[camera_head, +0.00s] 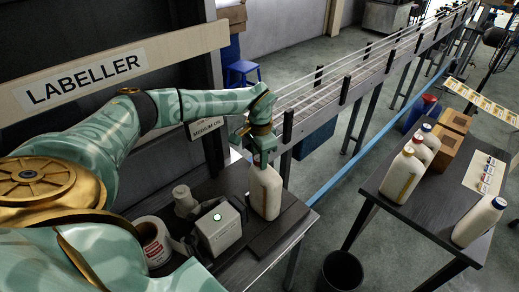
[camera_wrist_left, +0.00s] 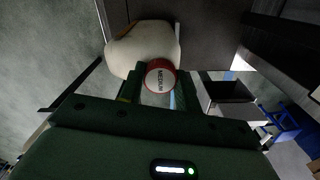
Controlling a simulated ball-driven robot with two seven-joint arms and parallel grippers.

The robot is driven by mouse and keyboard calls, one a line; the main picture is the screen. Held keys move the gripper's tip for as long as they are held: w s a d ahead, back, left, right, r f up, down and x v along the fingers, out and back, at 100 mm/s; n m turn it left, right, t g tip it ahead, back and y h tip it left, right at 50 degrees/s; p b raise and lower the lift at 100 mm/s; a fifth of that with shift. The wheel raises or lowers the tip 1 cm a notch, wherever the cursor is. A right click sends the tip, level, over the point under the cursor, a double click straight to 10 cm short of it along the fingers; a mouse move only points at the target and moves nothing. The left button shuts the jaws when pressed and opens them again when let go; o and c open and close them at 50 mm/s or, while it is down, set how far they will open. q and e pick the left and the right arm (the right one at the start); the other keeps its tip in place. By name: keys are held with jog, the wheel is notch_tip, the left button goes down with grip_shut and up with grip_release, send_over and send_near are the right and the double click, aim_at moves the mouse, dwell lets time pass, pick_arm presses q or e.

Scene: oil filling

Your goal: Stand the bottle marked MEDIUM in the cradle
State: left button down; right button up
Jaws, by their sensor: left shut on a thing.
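A white bottle (camera_head: 265,192) stands about upright at the dark labelling bench (camera_head: 290,216), under my left gripper (camera_head: 262,155). The left wrist view shows its round cap (camera_wrist_left: 160,77), white with a red rim and marked MEDIUM, between the two fingers of my left gripper (camera_wrist_left: 160,85), which is shut on the bottle's top. The bottle's white body (camera_wrist_left: 135,48) shows beyond the cap. The bottle is just right of a grey box (camera_head: 218,229) with a green light. I cannot make out the cradle's shape or whether the bottle's base rests in it. My right gripper is not in view.
A LABELLER sign (camera_head: 85,80) hangs above the bench. A white roll (camera_head: 153,242) lies left of the grey box. A second table (camera_head: 413,212) at right holds several bottles and brown boxes (camera_head: 446,140). A black bin (camera_head: 341,271) stands on the floor between.

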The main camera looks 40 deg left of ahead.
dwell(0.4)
pick_arm(q)
jog(key=shift+c, duration=1.8)
grip_release()
jog(key=shift+f, duration=0.15)
notch_tip(320, 180, up, 7)
jog(key=p, duration=0.7)
